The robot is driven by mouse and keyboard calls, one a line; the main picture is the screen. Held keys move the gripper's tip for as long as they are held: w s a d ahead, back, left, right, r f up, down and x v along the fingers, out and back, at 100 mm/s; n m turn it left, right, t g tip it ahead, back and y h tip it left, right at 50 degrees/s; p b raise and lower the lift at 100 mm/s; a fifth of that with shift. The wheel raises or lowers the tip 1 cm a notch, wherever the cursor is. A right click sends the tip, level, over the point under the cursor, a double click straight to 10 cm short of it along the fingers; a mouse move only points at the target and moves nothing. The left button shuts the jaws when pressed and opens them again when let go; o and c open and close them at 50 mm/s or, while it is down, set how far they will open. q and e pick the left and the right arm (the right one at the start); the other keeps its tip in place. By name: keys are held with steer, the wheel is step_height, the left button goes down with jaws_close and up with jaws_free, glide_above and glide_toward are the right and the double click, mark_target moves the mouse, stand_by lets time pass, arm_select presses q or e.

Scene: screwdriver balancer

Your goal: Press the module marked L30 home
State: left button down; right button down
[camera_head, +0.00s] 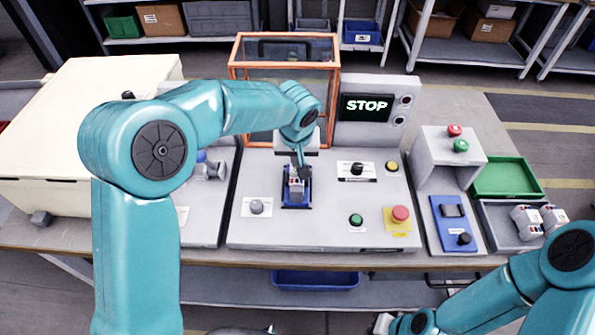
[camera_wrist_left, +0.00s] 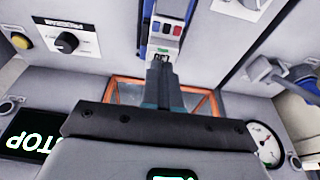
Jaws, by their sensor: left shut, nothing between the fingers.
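The module (camera_head: 297,190) is a small pale block with coloured parts on top. It sits in a blue cradle (camera_head: 285,201) on the grey panel. In the left wrist view the module (camera_wrist_left: 162,52) shows a white label that seems to read L30, upside down, and red and blue parts. My left gripper (camera_head: 302,174) is shut and empty, pointing down over the module. Its fingers (camera_wrist_left: 164,80) cover part of the module's near end in the wrist view. I cannot tell whether they touch it.
An orange-framed cage (camera_head: 334,95) stands behind the cradle, beside a display reading STOP (camera_head: 366,106). A black knob (camera_head: 357,169), green button (camera_head: 356,219) and red button (camera_head: 400,213) lie right of it. A grey tray (camera_head: 492,225) at right holds several modules.

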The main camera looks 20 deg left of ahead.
arm_select(q)
steer(key=shift+w+r+p, duration=0.1)
steer(key=shift+r+p, duration=0.35)
steer(key=shift+r, duration=0.4)
steer(key=shift+w+p+v, duration=0.15)
steer(key=shift+p+v, duration=0.3)
steer(key=shift+v, duration=0.3)
steer(key=shift+w+p+v, duration=0.2)
steer(key=shift+p+v, duration=0.25)
steer(key=shift+v, duration=0.25)
steer(key=shift+a, duration=0.15)
steer(key=shift+s, duration=0.1)
